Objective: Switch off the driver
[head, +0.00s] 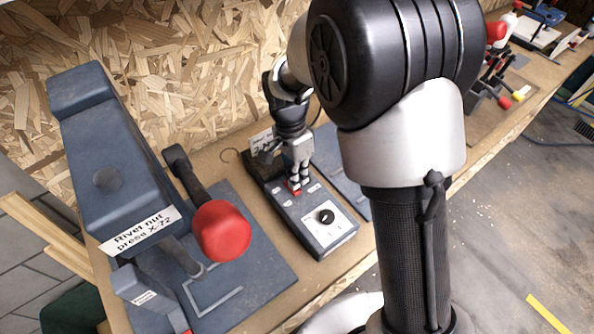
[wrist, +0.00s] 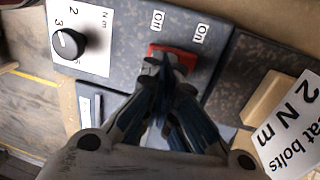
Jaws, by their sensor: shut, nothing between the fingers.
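The driver's control box (head: 293,212) is a dark grey unit on the bench, with a white dial plate and a black knob (head: 325,216). Its red switch (head: 291,186) is partly hidden by my fingers. My gripper (head: 296,182) is shut and empty, pointing down at the switch. In the wrist view its fingertips (wrist: 165,66) overlap the switch; I cannot tell whether they press it. Which way the switch is tipped is unclear.
A large blue-grey rivet nut press (head: 107,178) with a red-knobbed lever (head: 220,230) stands left of the box. A "2 N m" label card (wrist: 297,125) stands by the box. Wooden chipboard wall (head: 150,75) rises behind. Toggle clamps (head: 495,85) sit far right.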

